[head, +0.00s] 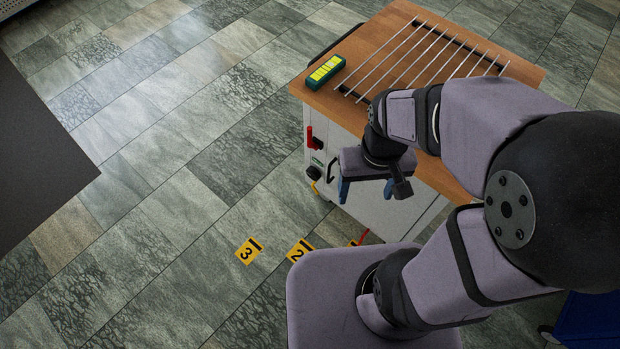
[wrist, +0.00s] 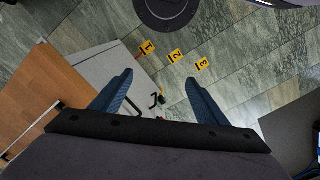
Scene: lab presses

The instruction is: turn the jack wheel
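My gripper (head: 366,193) is open and empty, with its blue fingers spread apart and pointing down in front of the white cabinet (head: 370,208). I cannot make out a jack wheel in either view. The cabinet's left face carries a red lever (head: 310,137), a black handle (head: 331,170) and a small yellow and black part (head: 314,173); my arm hides some of the cabinet.
The wooden top (head: 390,40) holds a rack of metal rods (head: 425,55) and a green box with yellow panels (head: 325,71). Numbered yellow floor markers (head: 248,251) lie in front. A dark surface (head: 40,160) is at far left. Tiled floor between is clear.

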